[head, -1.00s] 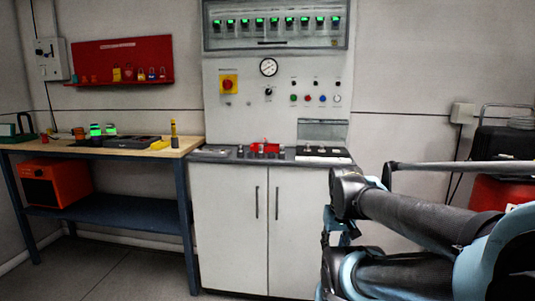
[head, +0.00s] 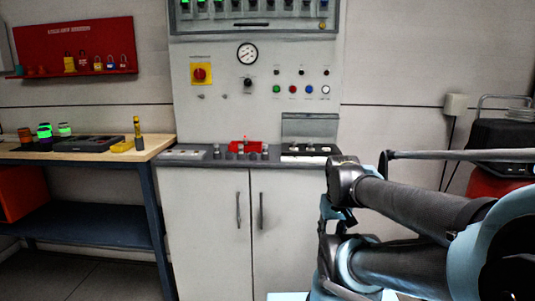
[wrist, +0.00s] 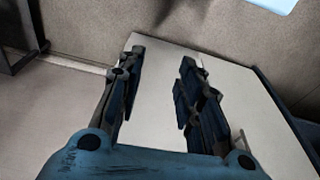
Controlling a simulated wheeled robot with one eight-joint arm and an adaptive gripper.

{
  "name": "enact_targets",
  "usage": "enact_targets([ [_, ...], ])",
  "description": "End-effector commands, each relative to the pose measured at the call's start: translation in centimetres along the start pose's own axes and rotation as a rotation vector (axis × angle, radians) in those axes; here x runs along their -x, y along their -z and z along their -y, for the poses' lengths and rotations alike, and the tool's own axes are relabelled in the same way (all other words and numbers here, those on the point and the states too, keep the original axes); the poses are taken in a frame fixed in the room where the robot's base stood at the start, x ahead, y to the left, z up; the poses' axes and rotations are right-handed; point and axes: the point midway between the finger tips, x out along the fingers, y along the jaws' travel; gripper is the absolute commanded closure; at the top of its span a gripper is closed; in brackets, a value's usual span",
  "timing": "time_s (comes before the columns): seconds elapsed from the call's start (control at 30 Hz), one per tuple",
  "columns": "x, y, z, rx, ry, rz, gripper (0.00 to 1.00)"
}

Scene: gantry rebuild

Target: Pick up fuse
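I cannot single out the fuse for certain. In the head view several small dark cylinders (head: 240,155) stand on the grey counter (head: 190,161), in front of a small red block (head: 240,145). A black-and-white holder (head: 304,150) with small parts on it sits to their right; the parts are too small to name. My gripper is open and empty in the wrist view (wrist: 161,60), its two dark fingers apart, with a pale flat surface (wrist: 155,120) beyond them. In the head view my folded arm is at the right, and I cannot make out the fingers clearly.
A white cabinet (head: 212,230) carries the counter, with a control panel (head: 225,110) behind it. A wooden workbench (head: 152,144) with several small items stands to the left. Black and red equipment (head: 497,140) stands at the right. Floor (head: 85,275) is clear at lower left.

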Motion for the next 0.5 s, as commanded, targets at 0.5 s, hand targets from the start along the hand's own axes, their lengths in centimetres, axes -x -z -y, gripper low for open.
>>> enact_targets([
  [0.5,6.4,4.5,1.1,-0.182,0.009,0.013,0.59],
])
